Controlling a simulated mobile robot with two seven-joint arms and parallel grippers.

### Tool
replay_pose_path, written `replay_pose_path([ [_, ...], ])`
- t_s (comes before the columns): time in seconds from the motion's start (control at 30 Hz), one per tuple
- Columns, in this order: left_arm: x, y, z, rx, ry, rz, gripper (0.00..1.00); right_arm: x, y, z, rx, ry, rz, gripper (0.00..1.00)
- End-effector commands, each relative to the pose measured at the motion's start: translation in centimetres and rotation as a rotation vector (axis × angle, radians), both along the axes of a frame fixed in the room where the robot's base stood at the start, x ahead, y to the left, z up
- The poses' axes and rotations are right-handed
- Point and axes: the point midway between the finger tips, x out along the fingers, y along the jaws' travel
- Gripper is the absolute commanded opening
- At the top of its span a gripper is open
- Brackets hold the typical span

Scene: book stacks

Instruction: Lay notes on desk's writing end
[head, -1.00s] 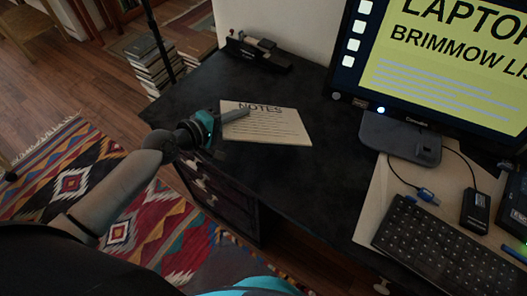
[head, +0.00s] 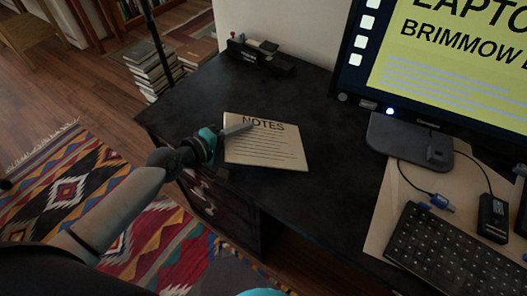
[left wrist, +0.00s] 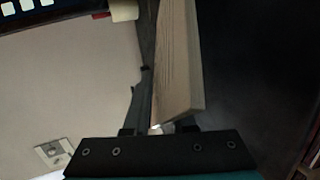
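The notes (head: 266,145), a pale flat board headed "NOTES" with lines of text, are over the left part of the black desk (head: 325,205). My left gripper (head: 238,130) is shut on their left edge, with a finger across the top face. In the left wrist view the notes (left wrist: 178,60) stick out edge-on from between the fingers (left wrist: 160,128). They look tilted toward the head camera; whether an edge touches the desk I cannot tell.
A monitor (head: 455,50) stands at the right, with a keyboard (head: 455,250) on a pale mat (head: 385,225). A small dark organiser (head: 258,57) sits at the back left. Books (head: 155,72) are stacked on the floor beyond. The desk between notes and monitor is clear.

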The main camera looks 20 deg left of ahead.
Motion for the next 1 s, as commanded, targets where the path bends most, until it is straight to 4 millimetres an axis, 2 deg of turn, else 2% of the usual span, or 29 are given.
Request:
replay_pose_path([
  [0.33, -0.4, 0.2, 0.1, 0.0, 0.001, 0.0, 0.27, -0.6, 0.0, 0.1, 0.0, 0.009, 0.001, 0.42],
  [0.8, -5.0, 2.8, 2.0, 0.004, 0.003, -0.001, 0.27, -0.6, 0.1, 0.9, 0.001, 0.01, 0.002, 0.42],
  [1.0, -6.4, 3.5, 2.7, 0.001, 0.002, 0.0, 0.27, -0.7, 0.1, 0.8, 0.0, 0.01, 0.003, 0.42],
])
